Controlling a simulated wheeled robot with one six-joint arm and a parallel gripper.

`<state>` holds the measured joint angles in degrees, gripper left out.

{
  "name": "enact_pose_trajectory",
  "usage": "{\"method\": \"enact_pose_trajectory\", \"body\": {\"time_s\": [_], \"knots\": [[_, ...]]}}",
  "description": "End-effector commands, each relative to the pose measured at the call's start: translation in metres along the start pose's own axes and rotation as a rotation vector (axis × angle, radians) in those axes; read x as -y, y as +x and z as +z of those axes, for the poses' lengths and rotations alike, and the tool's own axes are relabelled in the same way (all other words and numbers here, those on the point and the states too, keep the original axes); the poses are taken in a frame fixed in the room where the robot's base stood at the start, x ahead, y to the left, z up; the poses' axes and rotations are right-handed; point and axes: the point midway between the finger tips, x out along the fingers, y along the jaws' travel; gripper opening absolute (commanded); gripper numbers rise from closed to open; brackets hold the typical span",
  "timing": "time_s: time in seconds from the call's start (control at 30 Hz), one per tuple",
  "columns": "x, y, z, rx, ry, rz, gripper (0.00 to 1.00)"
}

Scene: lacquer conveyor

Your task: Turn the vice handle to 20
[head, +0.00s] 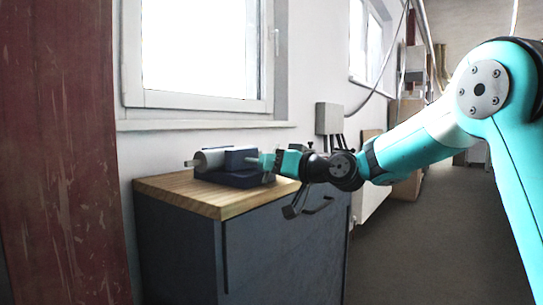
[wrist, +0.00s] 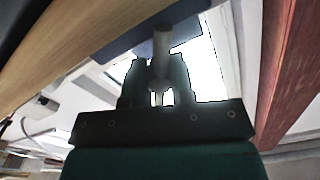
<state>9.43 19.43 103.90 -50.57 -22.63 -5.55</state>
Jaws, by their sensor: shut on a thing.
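The vice (head: 236,160) stands on the wooden top of a cabinet, with a dark blue body and base and a grey cylindrical part at its left. My gripper (head: 266,161) reaches it from the right, level with its upper body. In the wrist view my gripper (wrist: 160,72) is shut on the vice handle (wrist: 162,43), a grey rod that runs between the two fingers. The blue vice body (wrist: 125,38) is just beyond the fingertips. In the head view my gripper hides the handle. No scale or number is legible.
The cabinet (head: 270,250) has a wooden top (head: 175,194) with bare room in front of the vice. A wall with a window (head: 200,50) and sill stands close behind. A grey box (head: 328,118) is on the wall. A dark red column (head: 60,150) is at the left.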

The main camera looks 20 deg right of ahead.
Motion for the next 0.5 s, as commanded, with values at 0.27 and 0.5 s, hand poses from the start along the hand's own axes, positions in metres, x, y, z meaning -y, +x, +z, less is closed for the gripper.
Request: {"method": "enact_pose_trajectory", "body": {"time_s": [0.27, 0.5], "knots": [[-0.0007, -0.0006, -0.0051, -0.003, 0.257, 0.005, 0.0], [-0.0011, -0.0006, -0.0045, -0.004, 0.441, 0.006, 0.0]]}}
